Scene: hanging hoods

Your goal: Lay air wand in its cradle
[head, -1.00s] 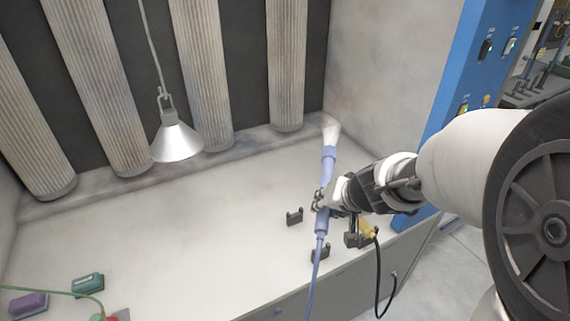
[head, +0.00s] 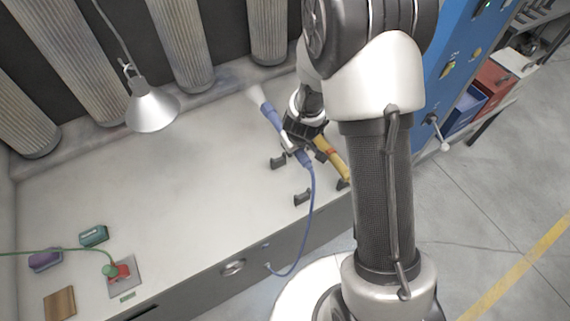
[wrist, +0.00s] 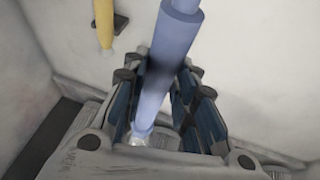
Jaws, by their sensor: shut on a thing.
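The air wand is a blue tube (head: 271,116) with a pale nozzle at its upper left end and a blue hose from its lower end. My gripper (head: 292,143) is shut around its body. In the wrist view the blue tube (wrist: 171,45) passes between the fingers of my gripper (wrist: 163,88). An empty cradle of two black hooks, one upper (head: 278,161) and one lower (head: 303,198), stands on the bench just left of and below the wand. The wand looks apart from the lower hook; its height over the bench is unclear.
A yellow tool (head: 332,157) lies right of the wand by another black hook (head: 343,184); it also shows in the wrist view (wrist: 103,25). A white lamp (head: 152,110) hangs over the bench at left. The bench middle (head: 170,185) is clear.

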